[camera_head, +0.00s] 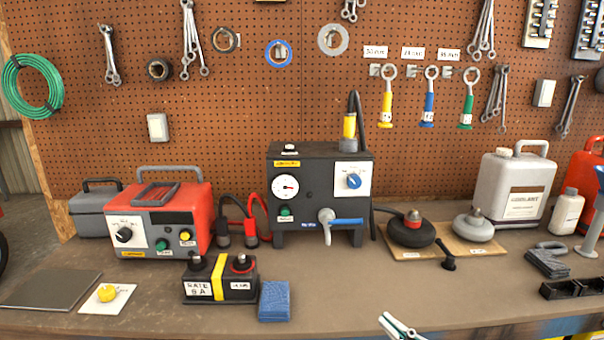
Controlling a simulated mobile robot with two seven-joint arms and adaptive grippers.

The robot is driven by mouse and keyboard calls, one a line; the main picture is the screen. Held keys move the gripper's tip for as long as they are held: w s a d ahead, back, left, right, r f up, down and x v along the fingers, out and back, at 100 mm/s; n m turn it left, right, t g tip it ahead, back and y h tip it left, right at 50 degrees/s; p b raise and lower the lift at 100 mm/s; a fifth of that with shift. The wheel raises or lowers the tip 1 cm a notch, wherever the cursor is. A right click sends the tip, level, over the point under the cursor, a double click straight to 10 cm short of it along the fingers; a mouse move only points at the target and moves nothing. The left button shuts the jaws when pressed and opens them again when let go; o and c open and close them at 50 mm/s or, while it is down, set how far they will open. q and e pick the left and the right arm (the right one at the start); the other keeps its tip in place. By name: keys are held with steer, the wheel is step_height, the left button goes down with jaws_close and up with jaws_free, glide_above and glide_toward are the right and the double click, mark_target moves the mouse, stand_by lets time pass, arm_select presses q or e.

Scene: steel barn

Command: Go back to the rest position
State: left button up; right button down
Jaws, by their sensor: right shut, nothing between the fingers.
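My right gripper (391,320) shows only in part at the bottom edge of the head view, right of the middle. Its pale fingertips are shut with nothing between them. It is at the front edge of the workbench (350,285), apart from the things on it. The rest of my right arm is below the picture. My left gripper is not in view.
A black machine (310,190) with a blue-handled valve stands mid-bench. A red charger (165,215), a battery (218,285) and a blue cloth (275,302) are left. A white canister (512,190) stands right. The bench's front middle is clear.

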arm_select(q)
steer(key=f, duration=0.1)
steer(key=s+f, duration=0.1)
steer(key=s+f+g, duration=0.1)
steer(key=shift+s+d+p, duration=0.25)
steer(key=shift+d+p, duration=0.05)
arm_select(e)
steer(key=s+d+f+m+g+h, duration=0.1)
steer(key=s+f+m+g+h, duration=0.1)
steer(key=s+f, duration=0.4)
steer(key=s+f+m+g+h, duration=0.1)
steer(key=s+f+h, duration=0.3)
steer(key=f, duration=1)
steer(key=s+d+f+m+g+h, duration=0.1)
steer(key=s+f+m+g+h, duration=0.1)
steer(key=s+f, duration=0.7)
step_height(320, 180, down, 2)
steer(key=shift+s+d+m+g+h, duration=0.15)
steer(key=shift+d+m+g+h, duration=0.2)
steer(key=shift+m+h, duration=0.55)
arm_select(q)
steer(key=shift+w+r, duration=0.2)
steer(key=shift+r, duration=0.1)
